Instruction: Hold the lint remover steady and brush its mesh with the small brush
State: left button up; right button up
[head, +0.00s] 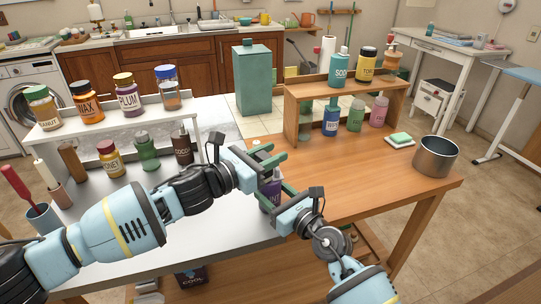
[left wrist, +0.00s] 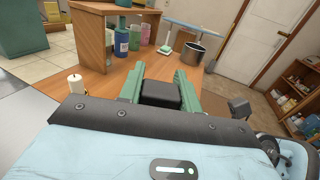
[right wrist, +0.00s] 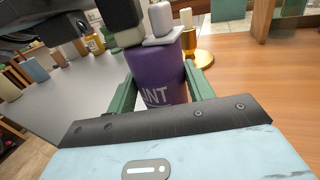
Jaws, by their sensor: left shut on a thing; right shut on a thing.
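The lint remover (right wrist: 158,75) is a purple cylinder with white lettering ending in "NT" and a pale grey head. My left gripper (left wrist: 160,88) is shut on a black block, seemingly the small brush (left wrist: 160,94). In the right wrist view a black block with a pale lower end (right wrist: 122,14) is close beside the grey head. I cannot tell whether they touch, and the mesh is not clearly seen.
A small white-topped item on a gold base (right wrist: 198,56) stands close behind the lint remover. A wooden shelf (head: 290,110) with bottles, a green sponge (head: 400,138) and a metal pot (head: 436,157) stand beyond. A white shelf (head: 110,117) with jars is at left. The wooden tabletop at right is mostly clear.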

pick_arm(q)
jog(key=shift+w+a, duration=0.2)
jog(key=shift+w, duration=0.75)
jog(key=shift+s+d+f, duration=0.1)
jog(key=shift+s+d, duration=0.1)
jog(key=shift+s, duration=0.5)
jog(key=shift+s+d+f, duration=0.1)
jog(key=shift+s+d, duration=0.1)
jog(key=shift+s, duration=0.45)
jog(key=shift+w, duration=0.1)
jog(key=shift+w+a+r, duration=0.1)
jog(key=shift+w+a, duration=0.15)
jog(key=shift+w, duration=0.4)
jog(key=shift+w+a+r, duration=0.1)
jog(key=shift+w+a, duration=0.1)
jog(key=shift+w, duration=0.4)
jog(key=shift+s+d+f, duration=0.1)
jog(key=shift+s+d, duration=0.1)
jog(key=shift+s, duration=0.5)
jog(key=shift+s+d, duration=0.2)
jog(key=shift+s, duration=0.45)
jog(key=shift+w, duration=0.1)
